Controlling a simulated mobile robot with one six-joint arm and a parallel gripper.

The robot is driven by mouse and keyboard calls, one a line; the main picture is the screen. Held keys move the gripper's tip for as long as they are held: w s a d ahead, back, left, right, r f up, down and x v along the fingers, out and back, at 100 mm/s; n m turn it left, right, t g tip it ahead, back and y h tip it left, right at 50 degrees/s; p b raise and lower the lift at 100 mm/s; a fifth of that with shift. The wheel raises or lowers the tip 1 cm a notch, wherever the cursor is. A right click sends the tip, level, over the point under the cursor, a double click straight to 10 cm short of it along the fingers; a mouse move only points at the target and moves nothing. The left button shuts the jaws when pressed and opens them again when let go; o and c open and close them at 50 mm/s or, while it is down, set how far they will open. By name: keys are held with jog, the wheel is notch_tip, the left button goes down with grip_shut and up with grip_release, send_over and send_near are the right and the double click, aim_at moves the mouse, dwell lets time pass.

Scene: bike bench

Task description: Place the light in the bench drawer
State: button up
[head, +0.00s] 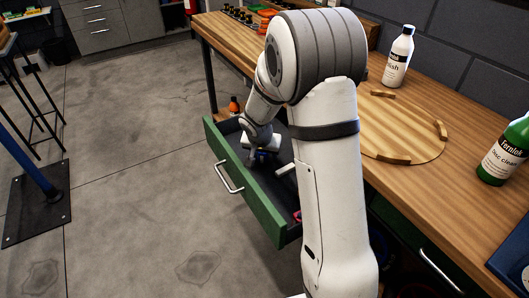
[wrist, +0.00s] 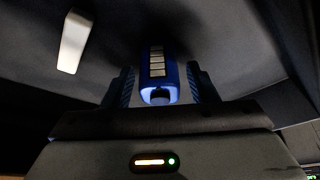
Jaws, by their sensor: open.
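The bench drawer (head: 245,182) is pulled open, with a green front and a dark inside. My gripper (head: 264,154) is down inside the drawer. In the wrist view, a blue light (wrist: 158,75) with a row of pale segments sits between the two open fingers of my gripper (wrist: 160,88). A gap shows on each side of the light. In the head view my arm and gripper hide most of the light. I cannot tell from the head view how it rests on the drawer floor.
A white block (wrist: 75,42) lies in the drawer, left of the light in the wrist view. An orange-capped bottle (head: 234,106) shows at the drawer's far end. A round wooden board (head: 400,135), a white bottle (head: 398,58) and a green bottle (head: 505,155) stand on the bench.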

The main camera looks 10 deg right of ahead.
jog(key=shift+r, duration=0.3)
jog(key=p+v, duration=0.2)
jog(key=v, duration=0.9)
jog(key=s+d+r+n+g+y, duration=0.1)
jog(key=s+r+n, duration=0.1)
jog(key=s, duration=1)
jog(key=s+d+r+n+g+y, duration=0.1)
jog(key=s+r+n, duration=0.2)
jog(key=s, duration=0.9)
jog(key=shift+s+r, duration=0.35)
jog(key=shift+r, duration=0.3)
jog(key=shift+r, duration=0.1)
